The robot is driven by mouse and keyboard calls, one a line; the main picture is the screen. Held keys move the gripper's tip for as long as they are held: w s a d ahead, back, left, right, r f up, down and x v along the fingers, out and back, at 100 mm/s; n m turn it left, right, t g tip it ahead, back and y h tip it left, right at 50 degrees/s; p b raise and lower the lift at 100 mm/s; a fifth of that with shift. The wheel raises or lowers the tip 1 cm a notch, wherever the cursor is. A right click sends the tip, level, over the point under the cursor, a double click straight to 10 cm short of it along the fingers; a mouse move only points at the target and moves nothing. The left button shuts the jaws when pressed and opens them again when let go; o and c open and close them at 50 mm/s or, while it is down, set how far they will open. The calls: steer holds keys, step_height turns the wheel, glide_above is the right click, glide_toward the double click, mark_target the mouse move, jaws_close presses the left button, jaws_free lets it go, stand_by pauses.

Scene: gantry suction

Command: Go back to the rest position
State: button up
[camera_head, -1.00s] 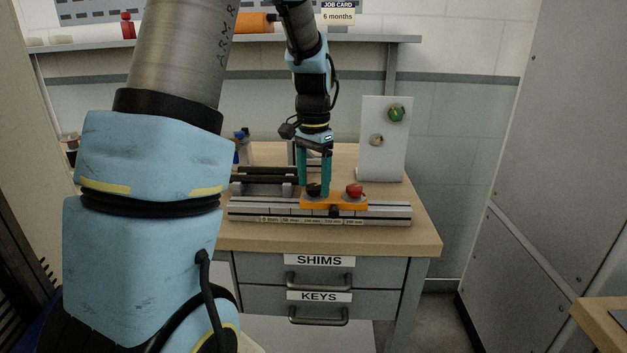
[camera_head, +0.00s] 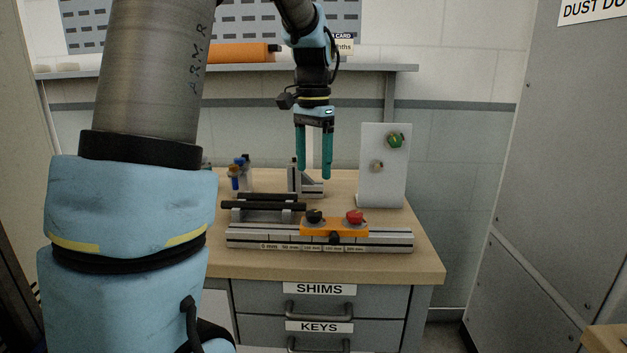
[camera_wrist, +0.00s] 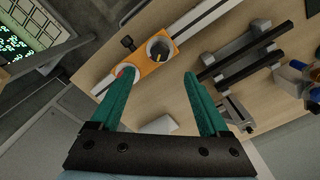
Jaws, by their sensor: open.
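My gripper (camera_head: 313,177) hangs over the workbench with its two green fingers apart and nothing between them. In the wrist view my gripper (camera_wrist: 158,88) also shows open and empty. It is above and behind the orange carriage (camera_head: 334,229), clear of it. The carriage sits on the silver rail and carries a black knob (camera_head: 314,216) and a red knob (camera_head: 354,216). In the wrist view the orange carriage (camera_wrist: 146,63) lies beyond the fingertips, its red knob partly hidden by the left finger.
The silver rail (camera_head: 390,240) runs along the front of the wooden bench (camera_head: 420,261). Behind it are dark bars (camera_head: 262,207), a metal angle bracket (camera_head: 312,187) and a white upright panel (camera_head: 372,188) with a green knob. A shelf (camera_head: 400,68) crosses the wall behind. A grey cabinet (camera_head: 560,170) stands at right.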

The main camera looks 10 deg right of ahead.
steer(key=shift+r, duration=0.2)
steer(key=s+a+f+n+t, duration=0.1)
steer(key=s+a+f+n, duration=0.8)
steer(key=s+a+f, duration=0.4)
steer(key=shift+a+f+t, duration=0.3)
steer(key=shift+a+f, duration=0.15)
steer(key=shift+a, duration=0.8)
steer(key=shift+s, duration=0.1)
